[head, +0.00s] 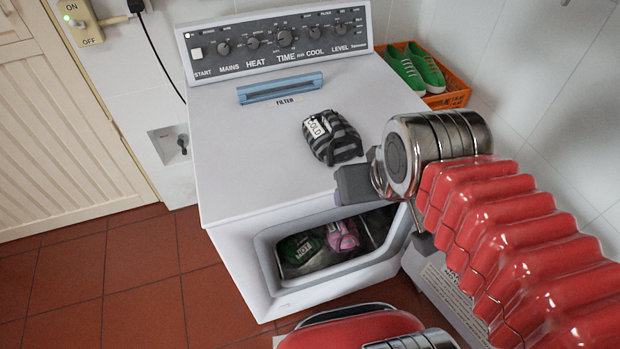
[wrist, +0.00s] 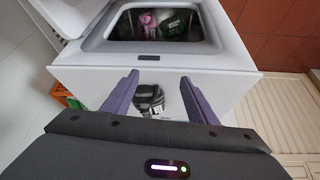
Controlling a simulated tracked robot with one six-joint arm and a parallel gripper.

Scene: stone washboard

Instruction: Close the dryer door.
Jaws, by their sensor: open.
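The white dryer (head: 290,105) stands against the wall with its front opening (head: 375,262) uncovered. Its door (head: 440,285) is swung open to the right, with a printed label on its face; my arm hides part of it. In the wrist view, a white part of the door (wrist: 65,15) shows at upper left. My gripper (wrist: 160,77) is open and empty, its two purple fingers spread above the dryer's top near the front edge. In the head view, the gripper's dark body shows above the dryer's front edge, its fingertips not clear. It appears apart from the door.
A striped bag marked COLD (head: 332,137) lies on the dryer top. Green and pink bundles (head: 342,235) sit inside the opening. An orange crate (head: 455,95) with green shoes stands behind right. The tiled floor at left (head: 130,265) is clear.

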